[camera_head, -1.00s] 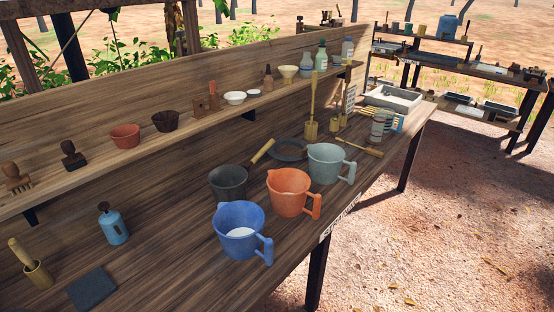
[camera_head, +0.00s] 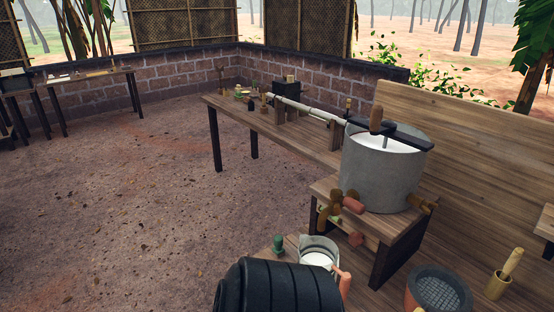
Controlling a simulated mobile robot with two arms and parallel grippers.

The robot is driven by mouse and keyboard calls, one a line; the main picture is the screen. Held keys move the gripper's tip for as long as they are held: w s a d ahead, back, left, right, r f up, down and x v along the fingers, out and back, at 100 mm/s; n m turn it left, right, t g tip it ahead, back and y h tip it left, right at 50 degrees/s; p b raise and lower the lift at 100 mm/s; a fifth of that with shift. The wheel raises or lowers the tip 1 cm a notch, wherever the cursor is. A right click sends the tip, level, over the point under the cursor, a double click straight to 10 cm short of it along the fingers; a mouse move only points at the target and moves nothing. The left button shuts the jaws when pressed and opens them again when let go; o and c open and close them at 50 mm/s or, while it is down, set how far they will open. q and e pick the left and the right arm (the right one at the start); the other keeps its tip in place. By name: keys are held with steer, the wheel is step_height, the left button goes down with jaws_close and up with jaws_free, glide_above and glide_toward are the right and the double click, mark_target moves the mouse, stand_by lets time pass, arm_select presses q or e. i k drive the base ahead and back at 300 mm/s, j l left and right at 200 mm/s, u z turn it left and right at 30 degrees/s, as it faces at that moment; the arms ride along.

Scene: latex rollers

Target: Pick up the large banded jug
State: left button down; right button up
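A pale grey jug (camera_head: 319,244) with white contents and an orange-red handle stands at the bottom centre, by the bench under the large grey tank. Its lower part is hidden in the foreground. I cannot make out bands on it, so I cannot tell whether it is the large banded jug. Neither of my grippers shows in the head view.
A grey tank (camera_head: 374,172) of white liquid, with a tap on its front, stands on a wooden stand. A dark mesh-topped pot (camera_head: 438,290) and a brush in a wooden cup (camera_head: 497,285) are at lower right. The dirt floor (camera_head: 130,200) on the left is open.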

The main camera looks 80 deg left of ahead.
mark_target(316, 250)
steer(key=u, duration=0.4)
steer(key=j+u, duration=0.15)
steer(key=u, duration=0.3)
steer(key=k+u, duration=0.1)
steer(key=u, duration=0.3)
steer(key=j+u, duration=0.15)
steer(key=u, duration=0.65)
steer(key=j, duration=0.35)
steer(key=z, duration=0.05)
